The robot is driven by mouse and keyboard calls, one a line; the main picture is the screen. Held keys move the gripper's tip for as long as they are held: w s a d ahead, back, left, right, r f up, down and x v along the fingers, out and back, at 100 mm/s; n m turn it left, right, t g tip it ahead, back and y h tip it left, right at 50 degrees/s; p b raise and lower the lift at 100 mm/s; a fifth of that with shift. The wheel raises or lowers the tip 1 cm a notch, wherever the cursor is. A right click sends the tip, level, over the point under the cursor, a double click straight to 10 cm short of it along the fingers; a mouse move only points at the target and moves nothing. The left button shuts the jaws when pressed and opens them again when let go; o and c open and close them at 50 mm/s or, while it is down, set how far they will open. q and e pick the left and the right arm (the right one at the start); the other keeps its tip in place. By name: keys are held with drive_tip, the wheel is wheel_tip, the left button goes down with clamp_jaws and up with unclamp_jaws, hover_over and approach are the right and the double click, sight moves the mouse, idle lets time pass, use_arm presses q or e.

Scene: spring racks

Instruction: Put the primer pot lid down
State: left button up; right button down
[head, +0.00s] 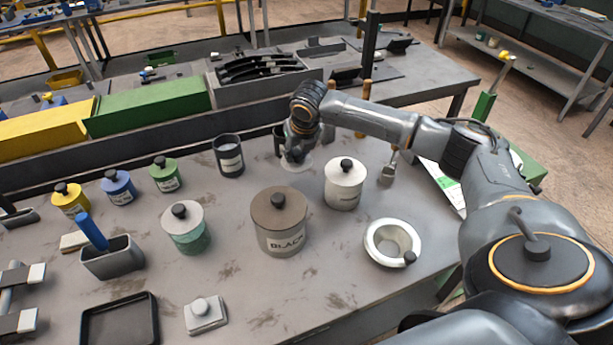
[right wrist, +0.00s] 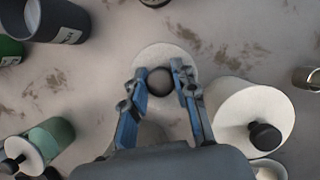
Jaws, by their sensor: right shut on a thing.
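The primer pot lid is a pale round disc (head: 297,164) with a black knob (right wrist: 160,81). My right gripper (head: 298,150) points down and is shut on the knob, one finger on each side in the right wrist view (right wrist: 160,84). The disc (right wrist: 160,55) looks level and is low over the bench or touching it; I cannot tell which. It is behind the brown-lidded BLACK pot (head: 280,222) and left of a white lidded pot (head: 345,186). A white open round vessel (head: 376,238) stands at the front right. My left gripper is not in view.
A dark open cup (head: 229,158) stands left of the lid, and another dark cup (head: 277,138) is close behind it. A green pot (head: 188,240) with a grey lid and small coloured pots (head: 118,190) stand to the left. Bare bench (head: 240,190) lies between these pots.

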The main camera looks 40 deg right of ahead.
sight(298, 159)
wheel_tip(298, 159, down, 4)
drive_tip(key=shift+w+f+p, duration=0.1)
drive_tip(key=shift+f+p, duration=0.05)
drive_tip(key=shift+p, duration=0.15)
wheel_tip(298, 159, down, 4)
drive_tip(key=shift+r+p, duration=0.25)
drive_tip(key=shift+p, duration=0.05)
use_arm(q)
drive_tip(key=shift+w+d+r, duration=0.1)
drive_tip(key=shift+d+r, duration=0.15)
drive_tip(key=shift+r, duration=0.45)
use_arm(e)
drive_tip(key=shift+f, duration=0.3)
drive_tip(key=c, duration=1)
unclamp_jaws()
drive_tip(key=shift+f, duration=0.1)
drive_tip(key=shift+c, duration=0.2)
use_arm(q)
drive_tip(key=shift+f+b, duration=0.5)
use_arm(e)
drive_tip(key=v, duration=1.2)
